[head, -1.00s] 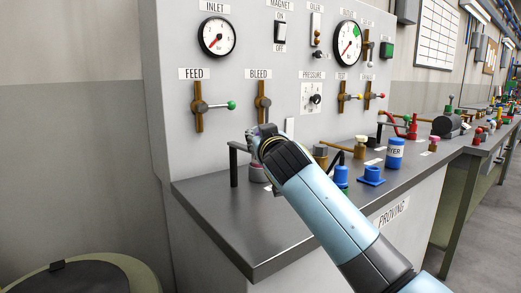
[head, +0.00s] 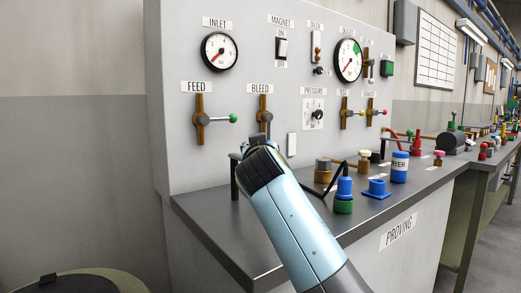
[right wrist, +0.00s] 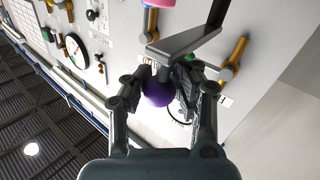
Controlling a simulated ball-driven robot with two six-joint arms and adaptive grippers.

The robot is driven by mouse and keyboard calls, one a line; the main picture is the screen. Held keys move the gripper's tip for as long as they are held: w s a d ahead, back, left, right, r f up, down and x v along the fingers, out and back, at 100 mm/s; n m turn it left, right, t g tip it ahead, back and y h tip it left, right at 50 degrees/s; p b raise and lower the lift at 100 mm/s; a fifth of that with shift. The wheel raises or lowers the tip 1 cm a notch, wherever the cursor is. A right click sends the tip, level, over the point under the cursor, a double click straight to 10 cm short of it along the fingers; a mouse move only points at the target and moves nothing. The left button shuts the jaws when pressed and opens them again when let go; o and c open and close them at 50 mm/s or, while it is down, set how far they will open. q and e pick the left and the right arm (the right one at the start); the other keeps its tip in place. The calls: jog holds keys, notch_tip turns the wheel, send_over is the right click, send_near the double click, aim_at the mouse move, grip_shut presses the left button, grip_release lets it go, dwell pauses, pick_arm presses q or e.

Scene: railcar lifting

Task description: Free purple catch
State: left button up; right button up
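A round purple knob (right wrist: 158,92), which I take to be the purple catch, shows in the right wrist view beneath a dark angled bracket (right wrist: 185,42). My right gripper (right wrist: 165,82) has a finger on either side of the knob. The fingers are drawn partly together, and I cannot tell whether both pads touch it. In the head view my right arm's wrist (head: 262,165) is at the bench's left end by the black bracket (head: 234,178); it hides the fingers and the knob. My left gripper is not in view.
The grey panel (head: 180,150) with gauges and brass valves stands close behind the wrist. Blue, green and brass fittings, a blue cylinder (head: 400,167) and bent dark rods stand to the right on the bench (head: 225,240). The bench's front left is clear.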

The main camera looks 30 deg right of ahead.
jog(key=shift+o, duration=1)
jog(key=shift+s+a, duration=0.2)
jog(key=shift+s, duration=0.2)
jog(key=shift+o, duration=1.2)
jog(key=shift+s+a+r, duration=0.1)
jog(key=shift+a+r, duration=0.05)
jog(key=shift+r, duration=0.05)
jog(key=shift+o, duration=1.1)
jog(key=shift+w+f, duration=0.1)
jog(key=shift+w, duration=0.2)
notch_tip(320, 180, up, 10)
jog(key=shift+r, duration=0.1)
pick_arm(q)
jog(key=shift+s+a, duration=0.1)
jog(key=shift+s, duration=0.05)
